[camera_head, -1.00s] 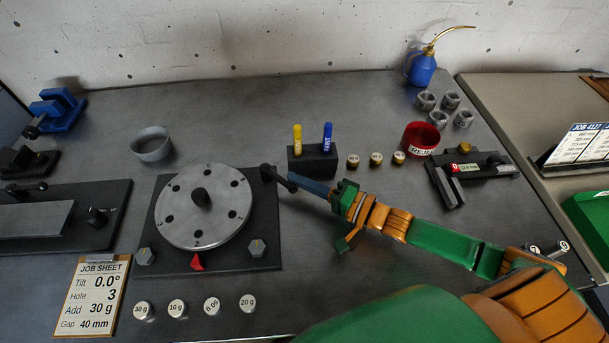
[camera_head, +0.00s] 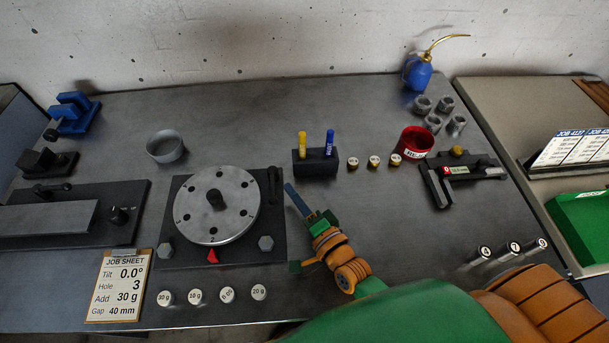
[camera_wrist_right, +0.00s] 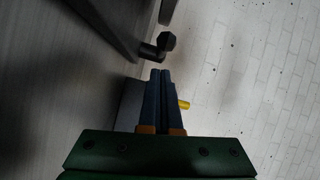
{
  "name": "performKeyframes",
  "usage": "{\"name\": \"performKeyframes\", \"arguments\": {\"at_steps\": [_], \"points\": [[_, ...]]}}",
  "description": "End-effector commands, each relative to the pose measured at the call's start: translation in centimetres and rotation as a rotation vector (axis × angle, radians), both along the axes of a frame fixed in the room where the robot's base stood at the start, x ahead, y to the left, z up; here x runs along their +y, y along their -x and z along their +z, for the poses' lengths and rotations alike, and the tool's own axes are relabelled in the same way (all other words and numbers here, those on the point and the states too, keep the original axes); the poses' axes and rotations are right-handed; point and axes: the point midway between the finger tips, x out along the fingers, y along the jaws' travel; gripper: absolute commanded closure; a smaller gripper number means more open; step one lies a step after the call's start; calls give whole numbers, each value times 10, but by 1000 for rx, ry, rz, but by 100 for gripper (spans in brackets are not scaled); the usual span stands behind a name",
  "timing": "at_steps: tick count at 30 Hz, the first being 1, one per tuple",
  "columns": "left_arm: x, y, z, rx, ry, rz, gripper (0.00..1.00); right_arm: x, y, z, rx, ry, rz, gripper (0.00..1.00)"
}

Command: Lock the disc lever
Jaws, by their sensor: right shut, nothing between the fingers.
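The disc (camera_head: 215,205) is a round grey plate with a ring of holes and a dark centre hub, on a dark square base (camera_head: 268,224). The black disc lever (camera_head: 273,182) is at the base's back right corner and lies along its right edge, pointing toward the front. My right gripper (camera_head: 289,187) has its blue fingers shut and empty, just right of the lever. In the right wrist view its fingertips (camera_wrist_right: 160,72) are together, close below a dark knobbed part (camera_wrist_right: 163,43) that looks like the lever. My left gripper is not in view.
A pen block (camera_head: 316,163) with yellow and blue pens stands behind my right gripper. Several labelled weights (camera_head: 196,296) lie in front of the base, beside the job sheet (camera_head: 121,285). A red cup (camera_head: 412,142) and a gauge (camera_head: 464,176) are to the right.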

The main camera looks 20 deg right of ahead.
Motion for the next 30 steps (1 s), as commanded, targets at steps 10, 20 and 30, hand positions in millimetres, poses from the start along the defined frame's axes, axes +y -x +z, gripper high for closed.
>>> {"name": "performKeyframes", "arguments": {"at_steps": [10, 20, 30], "points": [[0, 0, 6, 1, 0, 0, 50, 17, 4, 0, -2, 0, -5, 100], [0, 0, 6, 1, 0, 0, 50, 23, 5, 0, -2, 0, -3, 100], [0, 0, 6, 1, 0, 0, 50, 23, 5, -1, -1, 0, -2, 100]]}}
